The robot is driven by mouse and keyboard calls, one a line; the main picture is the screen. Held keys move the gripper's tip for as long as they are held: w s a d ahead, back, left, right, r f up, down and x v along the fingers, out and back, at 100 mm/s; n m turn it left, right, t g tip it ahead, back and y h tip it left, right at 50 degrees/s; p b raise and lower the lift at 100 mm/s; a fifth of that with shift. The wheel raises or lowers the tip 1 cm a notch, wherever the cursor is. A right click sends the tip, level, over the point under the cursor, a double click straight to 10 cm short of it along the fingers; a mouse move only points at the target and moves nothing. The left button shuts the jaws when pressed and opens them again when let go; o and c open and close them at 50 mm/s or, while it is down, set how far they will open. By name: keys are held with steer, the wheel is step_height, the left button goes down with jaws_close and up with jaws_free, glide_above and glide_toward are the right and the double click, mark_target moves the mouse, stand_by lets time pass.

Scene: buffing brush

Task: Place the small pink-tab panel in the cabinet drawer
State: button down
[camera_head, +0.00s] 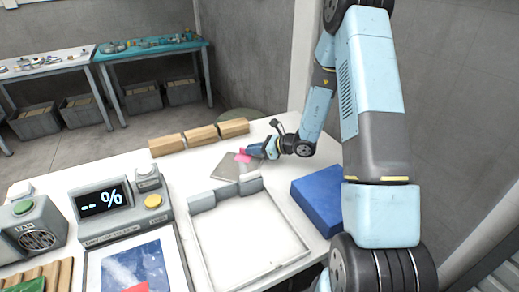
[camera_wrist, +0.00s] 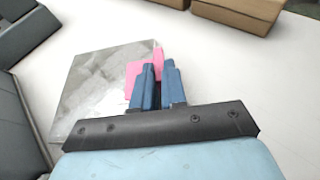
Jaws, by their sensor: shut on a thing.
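The small panel (camera_head: 228,169) is a flat grey square with a pink tab (camera_head: 243,157), over the white table behind the white frame. My gripper (camera_head: 256,150) is at its right edge, shut on the pink tab. In the wrist view the panel (camera_wrist: 92,88) has a mottled grey face, and the tab (camera_wrist: 140,66) shows beside the blue fingers (camera_wrist: 157,86), which hide part of it. I cannot tell whether the panel touches the table. No cabinet drawer can be clearly made out.
A white frame with raised edges (camera_head: 201,246) lies in front of the panel. A blue block (camera_head: 318,200) is on the right, wooden blocks (camera_head: 201,136) behind. A percent display (camera_head: 103,199) and a picture (camera_head: 135,267) are on the left.

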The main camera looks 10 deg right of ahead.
steer(key=c, duration=1.2)
jaws_free()
